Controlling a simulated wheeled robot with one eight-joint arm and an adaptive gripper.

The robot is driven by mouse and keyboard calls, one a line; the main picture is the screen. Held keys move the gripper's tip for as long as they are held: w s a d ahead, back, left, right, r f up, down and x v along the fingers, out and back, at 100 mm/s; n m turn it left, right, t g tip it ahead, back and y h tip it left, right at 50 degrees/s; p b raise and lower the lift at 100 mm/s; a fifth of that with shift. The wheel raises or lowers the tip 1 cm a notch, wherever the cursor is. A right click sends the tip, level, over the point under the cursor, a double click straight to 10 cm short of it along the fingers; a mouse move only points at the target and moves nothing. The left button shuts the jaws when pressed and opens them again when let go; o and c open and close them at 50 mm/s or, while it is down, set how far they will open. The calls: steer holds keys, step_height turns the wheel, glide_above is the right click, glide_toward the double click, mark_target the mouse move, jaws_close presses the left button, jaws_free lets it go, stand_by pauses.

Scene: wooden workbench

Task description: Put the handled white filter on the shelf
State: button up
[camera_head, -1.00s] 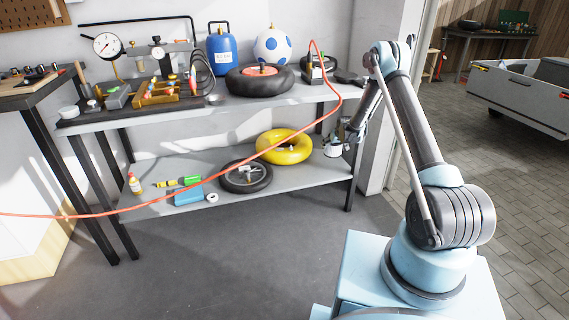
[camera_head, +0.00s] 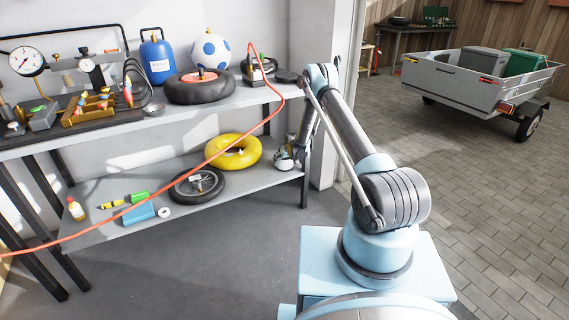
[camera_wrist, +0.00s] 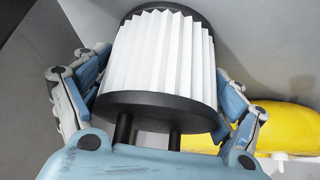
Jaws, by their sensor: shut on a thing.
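The handled white filter (camera_wrist: 160,58) fills the upper middle of the wrist view. It has white pleats, black end caps and two black handle posts on the side toward my palm. My gripper (camera_wrist: 158,95) is shut on it, with blue fingers along both sides. In the head view, my gripper (camera_head: 288,158) is at the right end of the lower shelf (camera_head: 240,190), right of the yellow inner tube. The filter is small and hard to tell apart from the fingers there. I cannot tell whether it touches the shelf.
The yellow inner tube (camera_head: 215,143) and a black wheel (camera_head: 183,188) lie on the lower shelf. The upper shelf (camera_head: 215,105) above my gripper holds a black tire (camera_head: 200,93) and a blue canister (camera_head: 158,60). An orange hose (camera_head: 276,108) hangs across the front.

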steer(key=o, duration=1.2)
steer(key=shift+c, duration=0.2)
steer(key=shift+r, duration=0.1)
steer(key=v, duration=1.2)
